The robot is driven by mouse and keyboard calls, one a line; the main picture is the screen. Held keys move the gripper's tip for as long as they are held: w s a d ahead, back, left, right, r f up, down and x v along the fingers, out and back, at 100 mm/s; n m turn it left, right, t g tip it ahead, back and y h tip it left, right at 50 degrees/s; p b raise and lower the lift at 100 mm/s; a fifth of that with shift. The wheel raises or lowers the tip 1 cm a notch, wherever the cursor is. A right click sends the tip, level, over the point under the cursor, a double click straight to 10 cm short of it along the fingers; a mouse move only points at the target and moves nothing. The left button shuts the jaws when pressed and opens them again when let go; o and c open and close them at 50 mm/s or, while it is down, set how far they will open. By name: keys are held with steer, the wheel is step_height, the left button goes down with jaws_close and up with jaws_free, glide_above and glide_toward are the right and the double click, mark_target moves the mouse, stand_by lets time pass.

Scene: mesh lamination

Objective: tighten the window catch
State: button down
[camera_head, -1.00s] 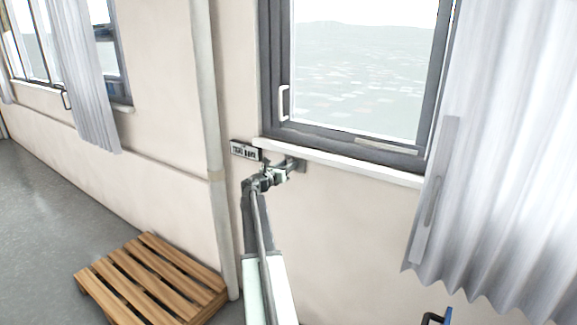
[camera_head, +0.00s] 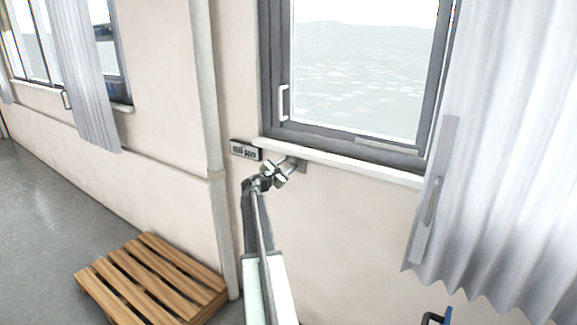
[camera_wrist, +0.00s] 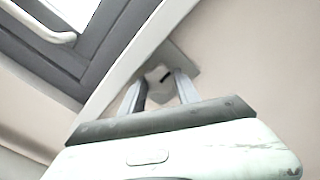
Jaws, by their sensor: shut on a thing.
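The window catch (camera_wrist: 158,75) is a small pale knob with a dark slot, on a grey plate (camera_wrist: 182,62) fixed to the wall just under the sill. The plate also shows in the head view (camera_head: 301,164), partly behind my gripper. My gripper (camera_head: 283,170) reaches up to it from below. In the wrist view my two fingers (camera_wrist: 160,86) stand on either side of the knob, shut on it. The wrist view is tilted against the window. The finger contact is too small to see clearly.
The white sill (camera_head: 340,163) runs just above my gripper, under a grey-framed window with a white handle (camera_head: 284,103). A small label plate (camera_head: 245,150) is left of it. A pipe (camera_head: 212,140), a curtain (camera_head: 480,160) and a wooden pallet (camera_head: 155,280) are nearby.

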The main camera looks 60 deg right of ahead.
steer(key=shift+f+m, duration=0.1)
steer(key=shift+m, duration=0.2)
steer(key=c, duration=0.9)
jaws_free()
steer(key=shift+a, duration=0.2)
steer(key=a, duration=0.7)
steer(key=shift+a, duration=0.35)
